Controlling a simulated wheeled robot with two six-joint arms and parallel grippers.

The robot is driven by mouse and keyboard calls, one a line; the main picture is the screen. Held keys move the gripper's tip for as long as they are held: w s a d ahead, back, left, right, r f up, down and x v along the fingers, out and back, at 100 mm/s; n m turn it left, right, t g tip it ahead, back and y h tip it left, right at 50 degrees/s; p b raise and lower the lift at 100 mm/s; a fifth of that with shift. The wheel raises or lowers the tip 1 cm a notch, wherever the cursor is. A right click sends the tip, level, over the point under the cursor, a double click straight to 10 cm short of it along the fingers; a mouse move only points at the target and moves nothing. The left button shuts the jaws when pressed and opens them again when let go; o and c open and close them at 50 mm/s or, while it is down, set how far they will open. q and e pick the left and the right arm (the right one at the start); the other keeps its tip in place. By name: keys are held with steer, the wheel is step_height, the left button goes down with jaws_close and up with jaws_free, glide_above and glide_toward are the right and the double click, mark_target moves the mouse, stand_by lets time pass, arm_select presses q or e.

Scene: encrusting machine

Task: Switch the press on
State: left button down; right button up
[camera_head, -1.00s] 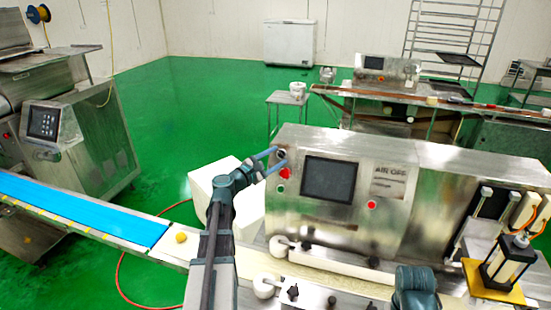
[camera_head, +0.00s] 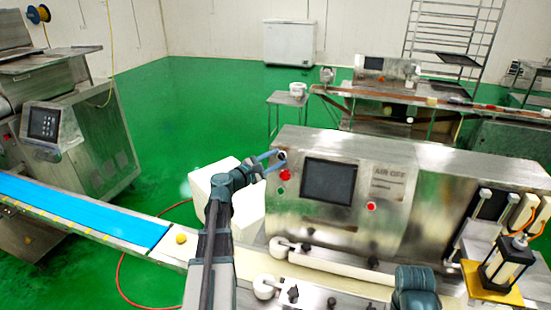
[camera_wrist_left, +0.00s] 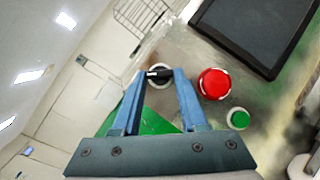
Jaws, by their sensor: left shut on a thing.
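The press (camera_head: 390,215) is a stainless steel cabinet with a dark screen (camera_head: 327,181). A black rotary switch sits at the upper left of its front; in the left wrist view the switch handle (camera_wrist_left: 159,75) lies crosswise in the picture, between the fingertips. My left gripper (camera_head: 276,160) is shut on this switch, with its two blue fingers on either side. It also shows in the left wrist view (camera_wrist_left: 160,82). A red button (camera_wrist_left: 214,83) and a green button (camera_wrist_left: 238,118) are beside the switch. My right gripper is not in view.
Another red button (camera_head: 371,206) is on the press right of the screen. A blue conveyor belt (camera_head: 85,212) with a yellow dough ball (camera_head: 181,238) near its end runs at left. White rollers (camera_head: 340,262) lie in front of the press. Green floor is open behind.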

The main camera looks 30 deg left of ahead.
arm_select(q)
steer(key=m+g+p, duration=0.2)
steer(key=m+p, duration=0.2)
steer(key=r+m+g+p, duration=0.1)
steer(key=m+g+p, duration=0.2)
steer(key=m+p, duration=0.1)
steer(key=r+m+g+h+p, duration=0.1)
steer(key=m+g+p, duration=0.1)
steer(key=m+p, duration=0.3)
steer(key=shift+w+a+g+p, duration=0.15)
steer(key=shift+w+g+p, duration=0.15)
steer(key=shift+w+p, duration=0.1)
steer(key=shift+m+g+y+p, duration=0.8)
steer(key=shift+m+p, duration=0.6)
steer(key=shift+p, duration=0.1)
steer(key=shift+f, duration=0.1)
steer(key=c, duration=0.7)
jaws_free()
